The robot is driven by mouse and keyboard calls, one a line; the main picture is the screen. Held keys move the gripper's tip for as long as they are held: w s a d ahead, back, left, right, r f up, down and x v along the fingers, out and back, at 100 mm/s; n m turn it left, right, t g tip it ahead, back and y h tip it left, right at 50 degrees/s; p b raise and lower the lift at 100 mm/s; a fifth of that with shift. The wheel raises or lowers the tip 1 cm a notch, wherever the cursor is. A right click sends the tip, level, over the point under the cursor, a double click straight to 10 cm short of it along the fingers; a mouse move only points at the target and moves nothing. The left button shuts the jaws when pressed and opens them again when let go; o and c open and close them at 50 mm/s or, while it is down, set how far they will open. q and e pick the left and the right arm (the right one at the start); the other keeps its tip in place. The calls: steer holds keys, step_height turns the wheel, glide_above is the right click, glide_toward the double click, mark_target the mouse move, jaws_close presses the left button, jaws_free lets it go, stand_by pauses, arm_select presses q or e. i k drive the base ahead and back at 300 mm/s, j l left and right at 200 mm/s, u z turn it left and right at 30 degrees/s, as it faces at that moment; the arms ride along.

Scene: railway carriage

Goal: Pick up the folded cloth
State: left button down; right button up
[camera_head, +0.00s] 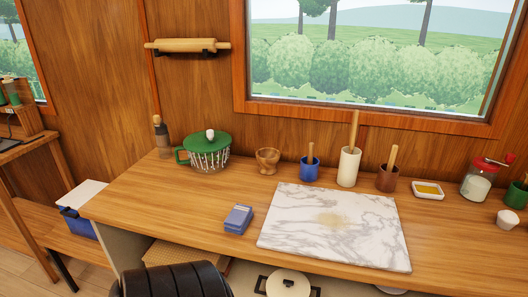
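A small blue block-like item (238,219), which looks like the folded cloth, lies flat on the wooden counter (172,206). It is left of the marble slab (290,230) and apart from it, near the counter's front edge. A lighter line runs along its front side. Nothing lies on top of it. Neither of my grippers shows in the head view.
A peppermill-like item (161,136) stands at the back left. The counter left of the cloth is bare.

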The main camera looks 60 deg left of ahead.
mark_target(239, 218)
steer(key=u, duration=0.45)
steer(key=j+u, duration=0.1)
steer(key=u, duration=0.3)
steer(key=i+u, duration=0.1)
steer(key=u, duration=0.35)
steer(key=j+u, duration=0.1)
steer(key=u, duration=0.8)
steer(key=i, duration=0.05)
